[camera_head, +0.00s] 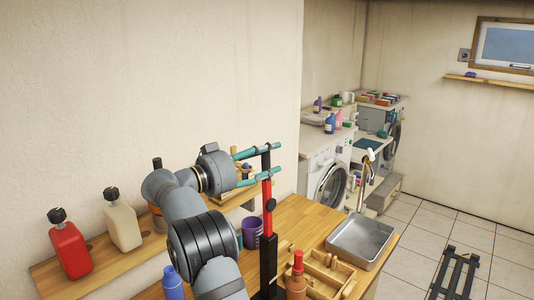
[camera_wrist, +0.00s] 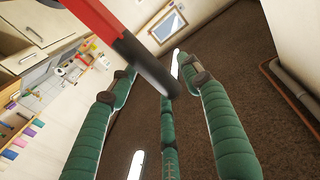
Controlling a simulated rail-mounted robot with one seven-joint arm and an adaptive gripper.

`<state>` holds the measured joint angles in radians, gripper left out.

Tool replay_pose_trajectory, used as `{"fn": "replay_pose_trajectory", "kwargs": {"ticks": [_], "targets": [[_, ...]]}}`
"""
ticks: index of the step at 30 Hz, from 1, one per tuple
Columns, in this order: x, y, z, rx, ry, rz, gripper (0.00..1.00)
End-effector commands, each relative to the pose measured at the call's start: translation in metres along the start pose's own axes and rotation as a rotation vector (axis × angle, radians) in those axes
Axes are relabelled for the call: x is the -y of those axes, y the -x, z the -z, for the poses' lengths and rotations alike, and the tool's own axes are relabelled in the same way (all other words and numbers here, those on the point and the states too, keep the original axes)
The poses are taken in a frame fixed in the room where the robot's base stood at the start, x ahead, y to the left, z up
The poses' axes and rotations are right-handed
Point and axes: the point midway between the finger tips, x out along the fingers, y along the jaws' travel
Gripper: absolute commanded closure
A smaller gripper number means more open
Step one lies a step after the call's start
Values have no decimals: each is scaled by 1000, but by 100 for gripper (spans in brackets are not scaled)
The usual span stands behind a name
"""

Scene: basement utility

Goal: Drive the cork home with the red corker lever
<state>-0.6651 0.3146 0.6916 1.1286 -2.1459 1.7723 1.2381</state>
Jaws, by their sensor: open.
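The red corker lever (camera_head: 267,190) stands nearly upright above a black column (camera_head: 268,262), with a black grip (camera_head: 266,162) at its top. My gripper (camera_head: 280,158) is open, its teal fingers pointing right, one above the other. The black grip lies across the space between them in the head view. In the wrist view the red lever (camera_wrist: 98,18) comes in from the top left. Its black grip (camera_wrist: 148,68) ends between the spread green fingers of my gripper (camera_wrist: 157,64). I cannot tell whether they touch. The cork is not visible.
A brown bottle (camera_head: 296,283) and a wooden crate (camera_head: 325,275) stand right of the column on the wooden counter (camera_head: 300,213). A metal sink (camera_head: 361,243) is farther right. A purple cup (camera_head: 252,233) is behind the column. A red bottle (camera_head: 68,250) stands on the left shelf.

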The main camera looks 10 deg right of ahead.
Motion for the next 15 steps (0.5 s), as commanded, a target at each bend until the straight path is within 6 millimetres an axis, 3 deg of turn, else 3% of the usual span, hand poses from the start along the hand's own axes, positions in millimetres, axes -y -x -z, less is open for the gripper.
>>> {"fn": "replay_pose_trajectory", "kwargs": {"ticks": [8,15], "targets": [[-1,-2,-1,0,1,-1,52],[-1,-2,0,0,1,0,66]]}}
